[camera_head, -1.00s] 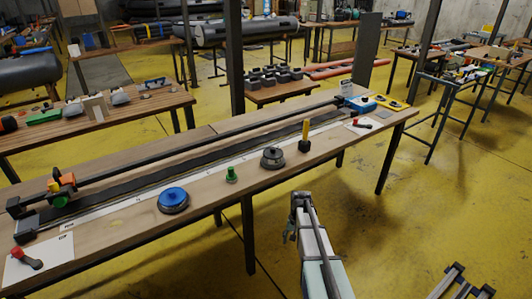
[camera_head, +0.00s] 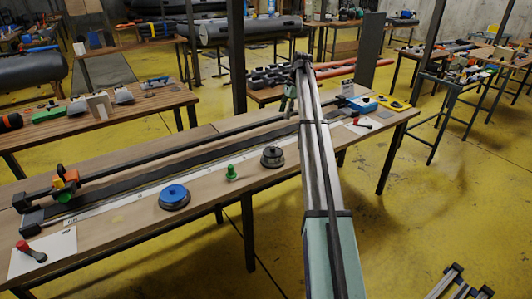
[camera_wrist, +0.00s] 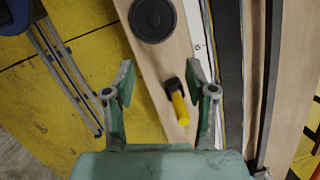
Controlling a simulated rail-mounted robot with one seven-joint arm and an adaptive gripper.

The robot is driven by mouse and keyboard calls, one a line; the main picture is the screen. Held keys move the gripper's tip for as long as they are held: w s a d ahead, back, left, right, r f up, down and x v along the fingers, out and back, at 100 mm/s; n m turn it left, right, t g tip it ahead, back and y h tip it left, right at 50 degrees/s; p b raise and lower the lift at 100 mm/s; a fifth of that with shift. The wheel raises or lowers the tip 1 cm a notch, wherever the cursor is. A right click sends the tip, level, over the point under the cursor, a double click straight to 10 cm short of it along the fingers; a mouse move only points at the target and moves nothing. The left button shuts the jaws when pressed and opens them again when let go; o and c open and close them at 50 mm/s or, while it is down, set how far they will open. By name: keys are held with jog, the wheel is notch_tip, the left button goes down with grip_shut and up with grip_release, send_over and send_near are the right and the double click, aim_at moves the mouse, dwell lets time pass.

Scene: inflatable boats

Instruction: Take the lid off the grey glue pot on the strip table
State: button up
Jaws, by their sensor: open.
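The grey glue pot (camera_head: 272,157) is a squat round pot with a dark top, standing upright near the front edge of the strip table (camera_head: 120,222). In the wrist view the pot's round dark top (camera_wrist: 153,18) shows from above, near the upper edge, with its centre like a knob. Its lid appears to be on. My gripper (camera_wrist: 160,78) is open and empty, its green fingers apart, with the pot beyond the fingertips. In the head view my gripper (camera_head: 289,104) hangs from the arm's end, above and right of the pot.
A green knobbed piece (camera_head: 232,172) and a blue-topped pot (camera_head: 174,197) stand left of the grey pot. A long dark strip (camera_head: 150,172) lies behind them.

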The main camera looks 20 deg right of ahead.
jog(key=s+m, duration=0.1)
jog(key=p, duration=0.3)
send_over(273, 147)
jog(key=d, duration=0.2)
jog(key=shift+m, duration=0.3)
jog(key=f, duration=1.1)
jog(key=shift+s+a+f, duration=0.1)
jog(key=shift+s+f, duration=0.2)
jog(key=shift+s, duration=0.05)
jog(key=shift+p+x, duration=1.05)
jog(key=shift+x, duration=1.7)
jog(key=shift+a+r, duration=0.1)
jog(key=shift+a, duration=0.1)
jog(key=c, duration=0.9)
